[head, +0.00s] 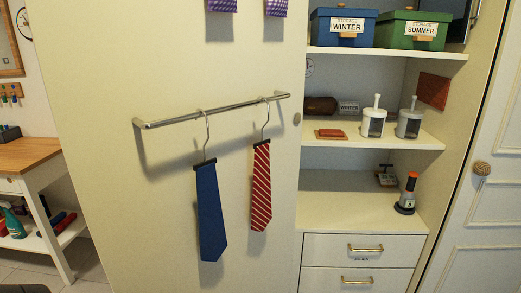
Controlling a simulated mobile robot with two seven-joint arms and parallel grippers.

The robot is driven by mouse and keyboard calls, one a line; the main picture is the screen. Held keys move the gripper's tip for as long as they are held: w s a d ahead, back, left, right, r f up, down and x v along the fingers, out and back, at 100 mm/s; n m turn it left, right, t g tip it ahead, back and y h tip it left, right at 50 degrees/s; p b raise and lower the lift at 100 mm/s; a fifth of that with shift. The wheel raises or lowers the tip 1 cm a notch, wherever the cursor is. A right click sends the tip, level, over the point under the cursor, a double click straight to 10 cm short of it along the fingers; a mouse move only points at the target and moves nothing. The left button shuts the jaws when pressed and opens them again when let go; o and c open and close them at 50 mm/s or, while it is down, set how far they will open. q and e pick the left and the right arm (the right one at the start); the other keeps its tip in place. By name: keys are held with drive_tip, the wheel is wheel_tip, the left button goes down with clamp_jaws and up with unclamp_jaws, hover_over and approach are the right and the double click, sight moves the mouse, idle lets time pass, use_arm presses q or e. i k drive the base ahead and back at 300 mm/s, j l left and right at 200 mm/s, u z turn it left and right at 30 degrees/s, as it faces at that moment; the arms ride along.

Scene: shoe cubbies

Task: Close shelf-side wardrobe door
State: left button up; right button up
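A large cream panel (100,75) fills the left and middle of the head view. It carries a metal rail (215,108) with a blue tie (210,215) and a red striped tie (261,190) on hooks. A small round fitting (297,119) is near its right edge. The wardrobe shelves (340,215) to its right are uncovered. A white panelled door (497,220) with a round wooden knob (482,168) is at the far right, past a dark gap. I cannot tell which of these is the shelf-side door. Neither gripper is in view.
A blue WINTER box (342,27) and green SUMMER box (412,30) sit on the upper shelf. Drawers (358,250) are underneath. A wood-topped table (27,153) stands at the left on tiled floor.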

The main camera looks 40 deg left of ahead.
sight(125, 82)
drive_tip(key=k+j+z, duration=0.1)
drive_tip(key=k+j, duration=0.15)
drive_tip(key=j, duration=0.2)
drive_tip(key=k+j+z, duration=0.15)
drive_tip(key=j, duration=0.3)
drive_tip(key=k+j+z, duration=0.1)
drive_tip(key=k+j, duration=0.3)
drive_tip(key=k+j+z, duration=0.1)
drive_tip(key=j, duration=0.25)
drive_tip(key=k+j+z, duration=0.1)
drive_tip(key=j, duration=0.25)
drive_tip(key=j+z, duration=0.1)
drive_tip(key=j, duration=0.3)
drive_tip(key=k+j, duration=0.15)
drive_tip(key=j, duration=0.95)
drive_tip(key=i+z, duration=0.05)
drive_tip(key=i, duration=0.05)
